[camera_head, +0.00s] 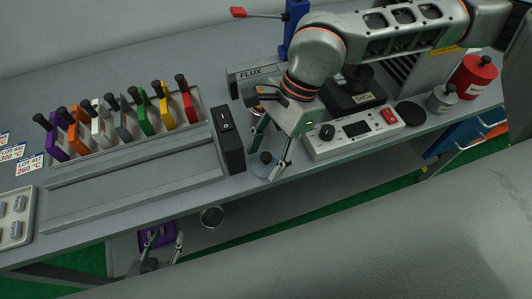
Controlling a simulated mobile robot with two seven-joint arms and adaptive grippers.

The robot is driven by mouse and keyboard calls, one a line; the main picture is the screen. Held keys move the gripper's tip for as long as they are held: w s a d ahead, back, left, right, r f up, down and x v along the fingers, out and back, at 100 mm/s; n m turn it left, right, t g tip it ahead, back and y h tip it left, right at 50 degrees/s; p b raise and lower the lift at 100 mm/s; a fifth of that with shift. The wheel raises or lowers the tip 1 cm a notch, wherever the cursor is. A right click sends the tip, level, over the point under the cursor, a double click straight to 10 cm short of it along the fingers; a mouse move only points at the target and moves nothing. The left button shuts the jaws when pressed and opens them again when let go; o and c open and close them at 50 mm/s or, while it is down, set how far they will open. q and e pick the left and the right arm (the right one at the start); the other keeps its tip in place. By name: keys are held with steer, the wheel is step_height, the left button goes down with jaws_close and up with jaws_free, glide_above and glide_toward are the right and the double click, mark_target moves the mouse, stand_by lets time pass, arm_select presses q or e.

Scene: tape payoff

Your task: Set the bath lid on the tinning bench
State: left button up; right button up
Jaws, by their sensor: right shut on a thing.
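I cannot tell whether the lid touches the bench top. My left gripper (163,241) is low at the front left, below the bench edge. Its fingers are spread and nothing shows held between them. A purple item (155,236) shows behind these fingers.
A black switch box (228,140) stands left of the lid, and a white control unit (354,132) stands right. A FLUX box (250,74) is behind. Colored-handled tools (142,118) fill a rack at left. A round cup (212,216) is at the front edge.

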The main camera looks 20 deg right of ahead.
steer(key=shift+f, duration=0.3)
stand_by(0.5)
steer(key=o, duration=1)
steer(key=shift+c, duration=0.2)
steer(key=o, duration=0.6)
steer(key=shift+r, duration=0.1)
steer(key=shift+r+p, duration=1.3)
steer(key=shift+r, duration=2.15)
